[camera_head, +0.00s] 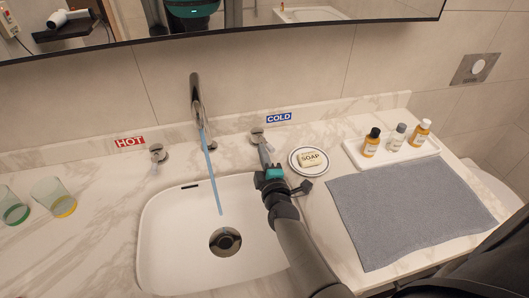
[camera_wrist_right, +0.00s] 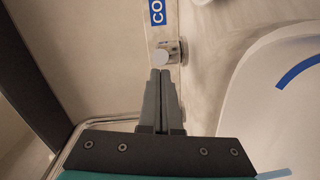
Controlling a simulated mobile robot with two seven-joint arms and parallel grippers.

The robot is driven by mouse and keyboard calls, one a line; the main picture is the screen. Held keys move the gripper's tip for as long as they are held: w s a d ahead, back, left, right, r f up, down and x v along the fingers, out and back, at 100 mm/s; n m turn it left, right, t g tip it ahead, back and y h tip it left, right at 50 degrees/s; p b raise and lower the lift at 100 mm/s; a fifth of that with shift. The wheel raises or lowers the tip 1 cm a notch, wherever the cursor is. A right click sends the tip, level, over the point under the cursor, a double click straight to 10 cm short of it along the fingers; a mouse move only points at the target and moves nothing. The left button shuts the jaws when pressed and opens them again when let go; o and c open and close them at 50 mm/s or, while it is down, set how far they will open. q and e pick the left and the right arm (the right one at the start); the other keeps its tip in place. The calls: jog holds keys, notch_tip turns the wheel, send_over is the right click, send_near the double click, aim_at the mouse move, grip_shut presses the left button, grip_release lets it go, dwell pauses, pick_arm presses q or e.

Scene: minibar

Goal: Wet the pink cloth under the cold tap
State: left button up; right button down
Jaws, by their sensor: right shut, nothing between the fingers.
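A blue stream of water (camera_head: 211,172) runs from the chrome spout (camera_head: 196,95) into the white basin (camera_head: 160,240). The cold tap knob (camera_head: 257,135) stands under the blue COLD label (camera_head: 279,118). My right gripper (camera_head: 264,150) is shut and empty, its tips right at the cold knob. In the right wrist view its fingertips (camera_wrist_right: 160,73) are together just below the round knob (camera_wrist_right: 161,58); I cannot tell whether they touch. The hot knob (camera_head: 157,152) is beside the red HOT label (camera_head: 130,142). No pink cloth is visible. My left gripper is out of view.
A soap dish (camera_head: 294,168) with soap (camera_head: 311,159) stands right of my right gripper. A grey mat (camera_head: 405,215) lies on the counter at right, behind it a white tray (camera_head: 367,161) with small bottles (camera_head: 396,137). Two glasses (camera_head: 55,198) are at left.

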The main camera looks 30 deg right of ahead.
jog(key=shift+d, duration=0.15)
jog(key=shift+d+f+p, duration=0.1)
jog(key=shift+d+p, duration=0.25)
jog(key=shift+d, duration=0.55)
